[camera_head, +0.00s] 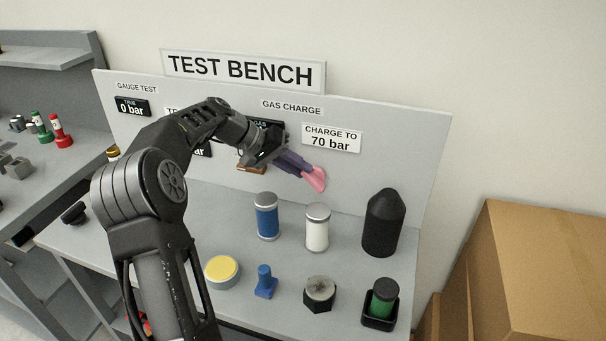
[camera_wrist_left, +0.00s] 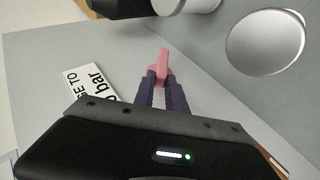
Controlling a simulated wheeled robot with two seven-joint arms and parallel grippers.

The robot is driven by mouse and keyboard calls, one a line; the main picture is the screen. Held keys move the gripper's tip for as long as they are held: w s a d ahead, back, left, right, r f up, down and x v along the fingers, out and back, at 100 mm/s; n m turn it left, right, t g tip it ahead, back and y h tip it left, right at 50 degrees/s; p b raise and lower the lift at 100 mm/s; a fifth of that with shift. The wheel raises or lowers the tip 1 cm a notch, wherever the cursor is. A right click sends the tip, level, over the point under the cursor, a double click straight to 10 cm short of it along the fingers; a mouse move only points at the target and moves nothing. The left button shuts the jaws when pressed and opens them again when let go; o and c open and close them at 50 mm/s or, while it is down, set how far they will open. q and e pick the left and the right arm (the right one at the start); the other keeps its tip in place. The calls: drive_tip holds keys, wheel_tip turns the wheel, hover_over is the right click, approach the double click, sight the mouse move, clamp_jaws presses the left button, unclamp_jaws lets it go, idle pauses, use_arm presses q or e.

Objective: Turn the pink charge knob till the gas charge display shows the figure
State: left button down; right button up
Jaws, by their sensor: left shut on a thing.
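The pink charge knob (camera_head: 316,179) sits on the grey back panel, below the "CHARGE TO 70 bar" label (camera_head: 331,138). My left gripper (camera_head: 308,172) reaches in from the left and is shut on the knob, with its purple fingertips against it. The left wrist view also shows the pink knob (camera_wrist_left: 162,66) between the ends of the two purple fingers (camera_wrist_left: 163,90). The gas charge display (camera_head: 268,126) is mostly hidden behind my left wrist, and its figure cannot be read. My right gripper is not in view.
A blue cylinder (camera_head: 267,217), a white cylinder (camera_head: 317,228) and a black bottle (camera_head: 382,224) stand on the bench below the knob. A cardboard box (camera_head: 540,270) is at right.

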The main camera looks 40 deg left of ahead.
use_arm(q)
drive_tip(key=shift+s+a+f+n+t+h+b, duration=0.1)
drive_tip(key=shift+a+f+n+t+h+b, duration=0.1)
drive_tip(key=shift+f+t+h+b, duration=0.3)
drive_tip(key=shift+s+a+f+n+t+h+b, duration=0.1)
drive_tip(key=shift+a+f+n+t+h+b, duration=0.1)
drive_tip(key=shift+h+b, duration=0.5)
drive_tip(key=shift+r, duration=0.1)
drive_tip(key=c, duration=1.4)
unclamp_jaws()
drive_tip(key=shift+o, duration=0.2)
drive_tip(key=p+v, duration=0.4)
drive_tip(key=v, duration=0.3)
drive_tip(key=shift+s+a+p, duration=0.2)
drive_tip(key=shift+a+p, duration=0.1)
drive_tip(key=shift+p, duration=0.05)
drive_tip(key=shift+r, duration=0.1)
